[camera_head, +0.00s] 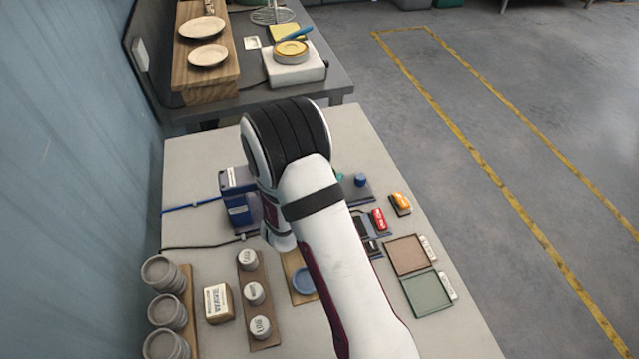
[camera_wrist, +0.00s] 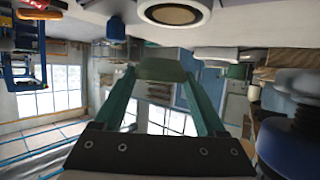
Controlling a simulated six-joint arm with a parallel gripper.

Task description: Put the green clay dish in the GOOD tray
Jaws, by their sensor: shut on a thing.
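In the wrist view my gripper (camera_wrist: 161,78) has its two teal fingers closed on the rim of the green clay dish (camera_wrist: 161,69), which shows nearly edge-on between the tips. In the head view my arm hides both the gripper and the dish. Two shallow square trays lie at the right of the table in the head view: a brown-red tray (camera_head: 405,255) and, nearer, a grey-green tray (camera_head: 427,294). Each has a small white label at its right side. The lettering is too small to read, so I cannot tell which is GOOD. Both trays look empty.
A blue device (camera_head: 237,196) stands left of my arm. A blue dish (camera_head: 303,281) lies on a wooden board beside the arm. Several grey cups (camera_head: 160,271) and lidded pots (camera_head: 253,294) stand at the front left. Red (camera_head: 379,220) and orange (camera_head: 400,203) items lie behind the trays.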

